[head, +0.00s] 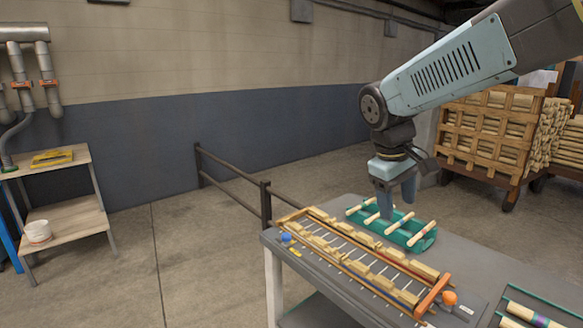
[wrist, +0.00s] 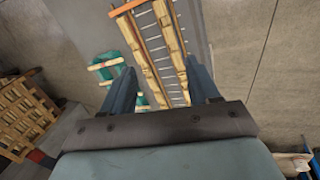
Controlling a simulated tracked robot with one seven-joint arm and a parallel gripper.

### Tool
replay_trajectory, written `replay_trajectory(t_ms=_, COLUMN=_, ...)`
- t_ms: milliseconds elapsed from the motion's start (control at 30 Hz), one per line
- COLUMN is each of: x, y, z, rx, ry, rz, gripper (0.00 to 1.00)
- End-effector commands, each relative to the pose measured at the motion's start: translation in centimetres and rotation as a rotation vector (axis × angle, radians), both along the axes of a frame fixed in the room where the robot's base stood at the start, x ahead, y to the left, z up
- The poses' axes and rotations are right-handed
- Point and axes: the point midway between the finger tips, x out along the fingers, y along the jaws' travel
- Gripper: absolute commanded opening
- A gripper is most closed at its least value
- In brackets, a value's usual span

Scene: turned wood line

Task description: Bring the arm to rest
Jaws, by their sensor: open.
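My gripper (head: 397,198) hangs from my arm over the workbench (head: 480,262), with its fingers pointing down. Its two fingers (wrist: 158,75) stand apart in the wrist view, and nothing shows between them but the bench scene below. A green tray (head: 416,240) holding several turned wooden pieces lies behind and below the gripper. A long wooden frame (head: 434,293) with rows of wooden blocks and metal rods lies along the bench in front of it. In the wrist view the frame (wrist: 126,7) runs between the fingers and the tray (wrist: 121,59) is at left, partly hidden by a finger.
An orange knob (head: 449,298) and a blue knob (head: 286,238) sit at the frame's ends. Another rack with rods (head: 530,314) is at the bench's right. A railing (head: 266,205) stands behind the bench, a shelf (head: 62,217) at left, and a slatted wood cart (head: 488,130) at back right.

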Motion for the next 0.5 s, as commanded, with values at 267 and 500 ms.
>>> replay_trajectory(t_ms=267, x=-5.5, y=-1.5, z=1.3, rx=0.167, ry=-0.167, rz=-0.179, gripper=0.6)
replay_trajectory(t_ms=500, x=-9.6, y=-1.9, z=1.7, rx=0.297, ry=-0.312, rz=-0.327, gripper=0.6)
